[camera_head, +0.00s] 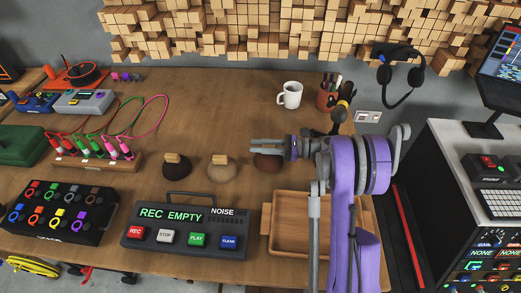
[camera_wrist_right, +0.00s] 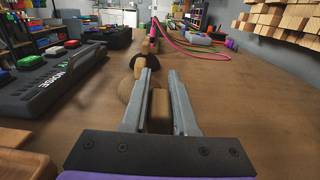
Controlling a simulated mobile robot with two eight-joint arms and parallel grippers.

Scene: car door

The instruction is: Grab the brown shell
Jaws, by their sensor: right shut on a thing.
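Three dome-shaped shells with small wooden block handles stand in a row on the wooden table. The tan shell (camera_wrist_right: 126,90) and dark shell (camera_wrist_right: 144,62) show beyond the fingers. My left gripper is not in view.
A recorder box (camera_head: 182,222) with several coloured buttons and a wooden tray (camera_head: 284,243) lie in front of the shells. A white mug (camera_head: 291,95) and a pen cup (camera_head: 327,97) stand behind. Cables and control boxes fill the left side.

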